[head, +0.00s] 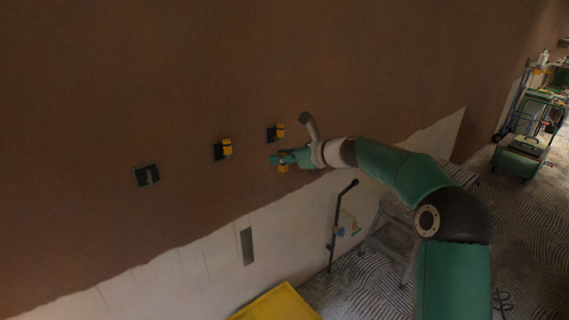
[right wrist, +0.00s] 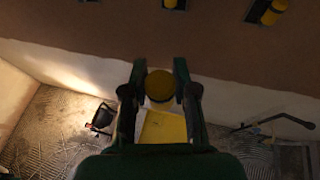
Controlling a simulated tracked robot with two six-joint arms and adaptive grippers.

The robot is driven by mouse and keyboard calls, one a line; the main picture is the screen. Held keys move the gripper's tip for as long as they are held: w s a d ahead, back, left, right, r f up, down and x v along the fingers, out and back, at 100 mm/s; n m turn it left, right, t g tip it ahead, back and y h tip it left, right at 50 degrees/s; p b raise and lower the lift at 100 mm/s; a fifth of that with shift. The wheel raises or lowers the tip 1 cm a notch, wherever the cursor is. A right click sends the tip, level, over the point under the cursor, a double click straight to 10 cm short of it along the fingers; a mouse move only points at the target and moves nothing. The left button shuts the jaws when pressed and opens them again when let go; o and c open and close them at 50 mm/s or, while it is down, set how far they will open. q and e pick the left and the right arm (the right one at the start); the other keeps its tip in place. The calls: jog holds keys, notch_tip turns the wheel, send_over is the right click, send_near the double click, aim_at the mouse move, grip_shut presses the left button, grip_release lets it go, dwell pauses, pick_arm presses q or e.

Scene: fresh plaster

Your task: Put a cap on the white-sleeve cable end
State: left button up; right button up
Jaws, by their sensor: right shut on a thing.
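My right gripper (head: 280,160) is shut on a yellow cap (head: 284,167), held in front of the plaster wall; the cap also shows between the fingers in the right wrist view (right wrist: 160,85). A dark wall box (head: 146,175) at the left of the head view holds a pale grey-white cable end with no yellow cap on it. Two other boxes carry yellow caps, one in the middle (head: 226,148) and one (head: 279,131) just above my right gripper. Sleeve colours under those caps are hidden. My left gripper is out of view.
Brown plaster (head: 120,80) covers the upper wall, with a pale strip (head: 170,290) below. A yellow container (head: 275,305) sits low in front. A step stand (head: 390,225) and a dark upright pipe (head: 337,220) stand below my right arm. A trolley (head: 520,155) is far right.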

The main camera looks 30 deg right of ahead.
jog(key=shift+r, duration=2.8)
